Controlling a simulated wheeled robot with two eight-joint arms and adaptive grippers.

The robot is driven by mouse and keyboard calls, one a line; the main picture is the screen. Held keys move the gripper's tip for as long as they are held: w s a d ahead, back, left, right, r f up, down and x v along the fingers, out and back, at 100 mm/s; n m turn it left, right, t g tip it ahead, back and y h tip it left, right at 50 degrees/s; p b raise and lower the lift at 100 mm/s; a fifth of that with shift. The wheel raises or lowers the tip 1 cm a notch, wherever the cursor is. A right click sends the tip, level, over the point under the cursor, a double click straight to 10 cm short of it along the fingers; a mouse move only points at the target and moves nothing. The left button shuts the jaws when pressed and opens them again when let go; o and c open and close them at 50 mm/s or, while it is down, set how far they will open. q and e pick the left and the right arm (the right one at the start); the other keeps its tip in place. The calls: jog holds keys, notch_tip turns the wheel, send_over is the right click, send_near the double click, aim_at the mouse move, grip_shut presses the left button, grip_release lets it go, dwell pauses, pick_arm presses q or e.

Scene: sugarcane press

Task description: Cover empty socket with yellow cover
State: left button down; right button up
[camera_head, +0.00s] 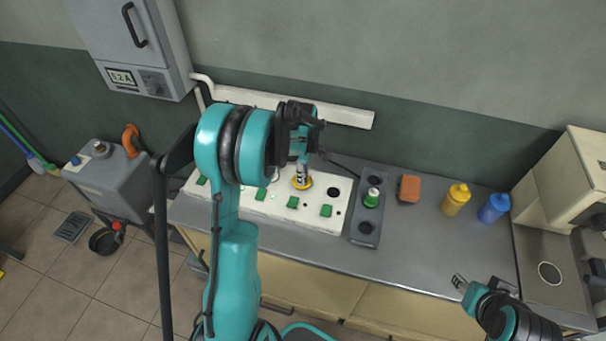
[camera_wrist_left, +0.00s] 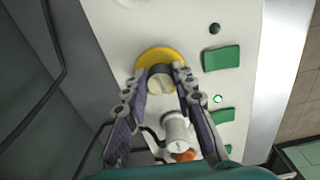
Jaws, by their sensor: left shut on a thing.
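The yellow cover (camera_head: 306,186) is a round yellow disc with a pale knob, at the white socket panel (camera_head: 230,200). It also shows in the left wrist view (camera_wrist_left: 150,56). My left gripper (camera_wrist_left: 155,80) is shut on its knob, with one finger on each side; the gripper also shows from above in the head view (camera_head: 302,168). The disc lies close to the panel face; I cannot tell whether it touches, and whatever is under it is hidden. A dark round socket (camera_head: 333,192) is open to its right. My right gripper (camera_head: 460,283) is at lower right, away from the panel, its jaws unclear.
Green switches (camera_head: 326,211) line the panel's front. A grey tray (camera_head: 358,213) with dark holes holds a green-topped piece (camera_head: 371,198). An orange sponge (camera_head: 409,189), a yellow bottle (camera_head: 455,199) and a blue bottle (camera_head: 494,208) stand right. The counter's front right is clear.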

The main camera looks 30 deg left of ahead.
pick_arm(q)
jog(key=shift+f+b, duration=0.6)
jog(key=shift+f, duration=0.05)
dwell(0.8)
jog(key=c, duration=1.5)
grip_release()
jog(key=shift+c, duration=0.2)
jog(key=shift+r, duration=0.15)
notch_tip(320, 180, up, 11)
jog(key=p, duration=0.7)
